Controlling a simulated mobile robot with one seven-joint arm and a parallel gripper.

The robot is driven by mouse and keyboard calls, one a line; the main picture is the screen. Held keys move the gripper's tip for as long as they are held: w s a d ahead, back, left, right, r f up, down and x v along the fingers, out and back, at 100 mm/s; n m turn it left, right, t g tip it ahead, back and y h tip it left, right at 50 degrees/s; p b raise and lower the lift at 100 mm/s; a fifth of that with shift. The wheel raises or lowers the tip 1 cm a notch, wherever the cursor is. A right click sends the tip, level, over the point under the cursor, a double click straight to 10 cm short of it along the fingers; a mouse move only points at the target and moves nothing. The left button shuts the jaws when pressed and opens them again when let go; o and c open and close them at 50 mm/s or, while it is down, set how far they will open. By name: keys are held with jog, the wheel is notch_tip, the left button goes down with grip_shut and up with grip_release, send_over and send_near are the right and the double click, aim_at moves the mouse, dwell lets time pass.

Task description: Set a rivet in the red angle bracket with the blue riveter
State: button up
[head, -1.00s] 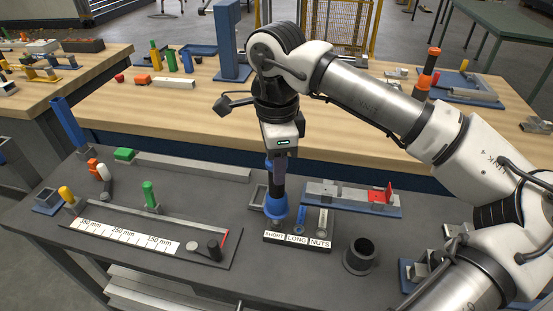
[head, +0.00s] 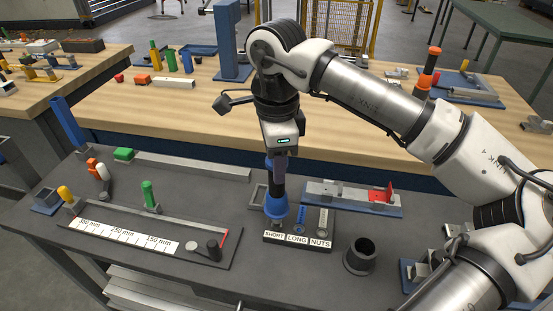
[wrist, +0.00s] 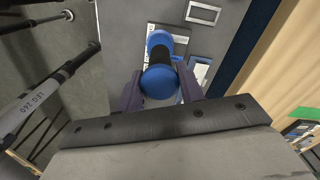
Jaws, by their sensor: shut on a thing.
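My gripper (head: 281,165) points down and is shut on the blue riveter (head: 277,207), which has a blue head and a dark shaft. In the wrist view the riveter (wrist: 160,82) sits between my two dark fingers. Its lower end is over the SHORT part of the labelled tray (head: 296,246); I cannot tell whether it touches. The red angle bracket (head: 381,193) stands in a grey fixture on a blue base (head: 350,204), to the right of and behind the tray. No rivet can be made out on the riveter's tip.
A black cup (head: 359,256) stands right of the tray. A ruler fixture (head: 125,232) with a green-handled tool (head: 149,193) lies at left. A small grey frame (head: 258,196) lies just behind the riveter. Dark tabletop is bare in front of the tray.

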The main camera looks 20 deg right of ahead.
jog(key=shift+f+b, duration=0.9)
jog(key=shift+b, duration=0.2)
dwell(0.6)
jog(key=shift+r+p, duration=2.3)
jog(key=shift+r, duration=1.5)
